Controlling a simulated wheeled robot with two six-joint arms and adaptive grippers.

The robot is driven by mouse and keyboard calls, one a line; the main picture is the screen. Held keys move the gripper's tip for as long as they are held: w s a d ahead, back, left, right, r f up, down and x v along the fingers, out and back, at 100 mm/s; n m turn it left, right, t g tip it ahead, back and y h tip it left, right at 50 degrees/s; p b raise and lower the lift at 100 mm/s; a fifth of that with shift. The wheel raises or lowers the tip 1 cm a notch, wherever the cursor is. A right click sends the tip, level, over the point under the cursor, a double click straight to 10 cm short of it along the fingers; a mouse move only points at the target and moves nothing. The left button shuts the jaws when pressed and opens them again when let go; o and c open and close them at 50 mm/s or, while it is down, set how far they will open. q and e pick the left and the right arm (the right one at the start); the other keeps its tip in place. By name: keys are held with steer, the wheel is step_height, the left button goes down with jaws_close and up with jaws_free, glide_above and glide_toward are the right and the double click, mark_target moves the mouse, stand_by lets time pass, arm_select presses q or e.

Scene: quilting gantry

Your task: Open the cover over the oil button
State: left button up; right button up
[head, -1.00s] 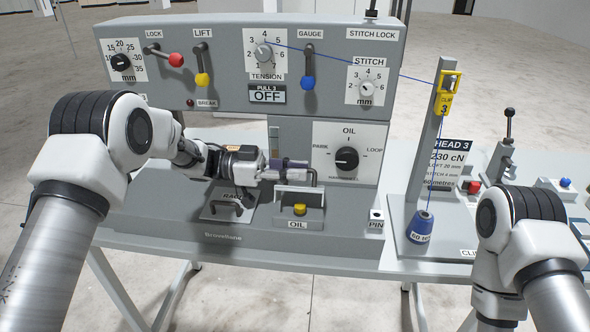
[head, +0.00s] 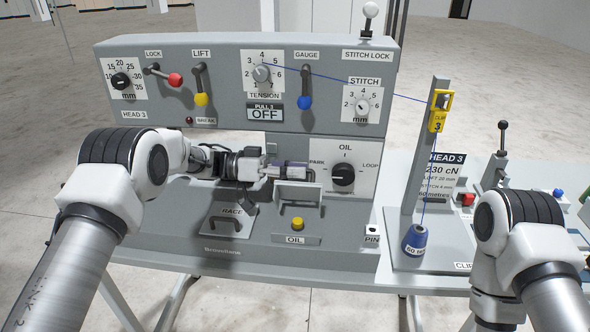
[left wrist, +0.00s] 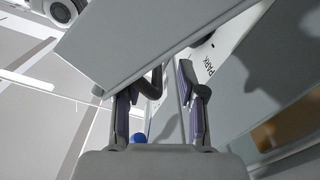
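The oil cover (head: 298,194) is a grey flap standing raised behind the yellow oil button (head: 297,223), which is uncovered above the OIL label. My left gripper (head: 302,172) is at the cover's top edge, in front of the panel with the OIL dial. In the left wrist view its two fingers (left wrist: 158,105) are spread apart. A dark bar handle (left wrist: 155,80) shows between them, beside a large grey plate (left wrist: 140,40) that looks like the cover. I cannot tell whether a finger touches the handle. My right arm is at the right; its gripper is out of view.
The OIL dial (head: 343,178) is just right of my left gripper. The RACE plate (head: 228,222) with its handle lies to the left of the button. A post (head: 411,165) with blue thread and a blue cone (head: 415,238) stand at the right.

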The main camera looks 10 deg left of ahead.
stand_by(0.6)
arm_select(q)
steer(key=a, duration=1.2)
